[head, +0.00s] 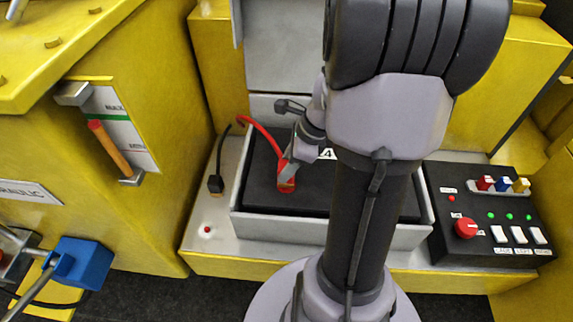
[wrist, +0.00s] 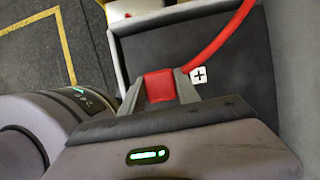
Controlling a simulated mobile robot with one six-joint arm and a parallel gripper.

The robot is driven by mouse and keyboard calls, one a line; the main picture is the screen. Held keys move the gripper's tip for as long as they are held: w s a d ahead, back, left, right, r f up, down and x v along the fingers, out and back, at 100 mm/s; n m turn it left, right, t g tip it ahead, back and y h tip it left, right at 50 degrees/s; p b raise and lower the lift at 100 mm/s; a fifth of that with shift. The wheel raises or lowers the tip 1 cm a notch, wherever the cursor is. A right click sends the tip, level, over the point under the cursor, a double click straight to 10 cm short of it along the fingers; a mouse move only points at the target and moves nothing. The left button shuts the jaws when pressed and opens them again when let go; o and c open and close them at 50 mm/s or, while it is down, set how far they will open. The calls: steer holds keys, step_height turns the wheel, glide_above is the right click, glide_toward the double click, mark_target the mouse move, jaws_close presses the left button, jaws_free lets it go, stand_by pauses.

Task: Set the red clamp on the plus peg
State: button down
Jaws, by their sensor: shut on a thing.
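My gripper (wrist: 160,93) is shut on the red clamp (wrist: 160,85), which sits between its two grey fingers in the wrist view. A red cable (wrist: 222,40) runs from the clamp side to the upper right. A white plus label (wrist: 199,76) lies just right of the right finger, on the dark battery top (wrist: 240,65). The plus peg is not visible. In the head view the red clamp (head: 287,181) is over the left part of the battery top (head: 262,182), below my gripper (head: 289,166). Whether the clamp touches the battery or peg cannot be told.
The battery sits in a grey tray (head: 280,229). A black clamp (head: 216,184) on a black cable stands left of it. A control box (head: 490,215) with a red knob and switches is at the right. Yellow walls (head: 150,200) stand close at the left. My arm hides the battery's middle.

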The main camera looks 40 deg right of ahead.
steer(key=shift+f, duration=0.2)
steer(key=shift+f+b, duration=0.35)
steer(key=shift+b, duration=0.1)
steer(key=shift+f, duration=0.3)
steer(key=c, duration=0.8)
jaws_free()
steer(key=p+v, duration=0.3)
steer(key=v, duration=1.4)
steer(key=shift+s+d+r, duration=0.1)
steer(key=shift+r, duration=0.1)
